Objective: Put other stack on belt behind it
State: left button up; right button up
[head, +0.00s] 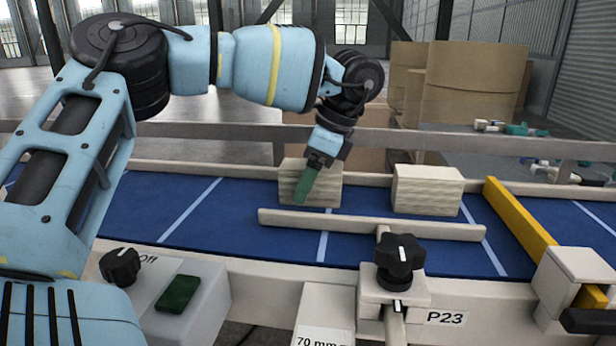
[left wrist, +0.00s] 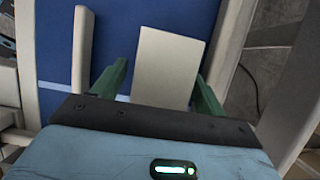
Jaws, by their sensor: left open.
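Two pale layered stacks stand on the blue belt (head: 185,205) in the head view: a left stack (head: 327,188) and a right stack (head: 428,190), with a gap between them. My left gripper (head: 302,196) reaches down at the left stack, its green finger in front of part of the near face. In the left wrist view the gripper (left wrist: 161,70) is open, with one green finger on each side of the pale top of a stack (left wrist: 168,60). Whether either finger touches it I cannot tell. My right gripper is not in view.
A guide bar (head: 360,224) runs along the belt in front of the stacks, with a black knob (head: 399,255) near it. A yellow bar (head: 520,225) crosses the belt at right. The belt is clear left of the stacks. Large brown rolls (head: 470,85) stand behind.

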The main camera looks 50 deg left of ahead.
pick_arm(q)
jog(key=shift+r, duration=0.35)
jog(key=v, duration=0.6)
jog(key=p+v, duration=0.1)
jog(key=v, duration=0.3)
jog(key=shift+r+p, duration=0.15)
jog(key=shift+p, duration=0.2)
jog(key=shift+w+r, duration=0.15)
jog(key=shift+r, duration=0.1)
jog(key=shift+w+d+r+p, duration=0.1)
jog(key=shift+d+r+p, duration=0.1)
jog(key=shift+r+p, duration=0.25)
jog(key=shift+f, duration=0.15)
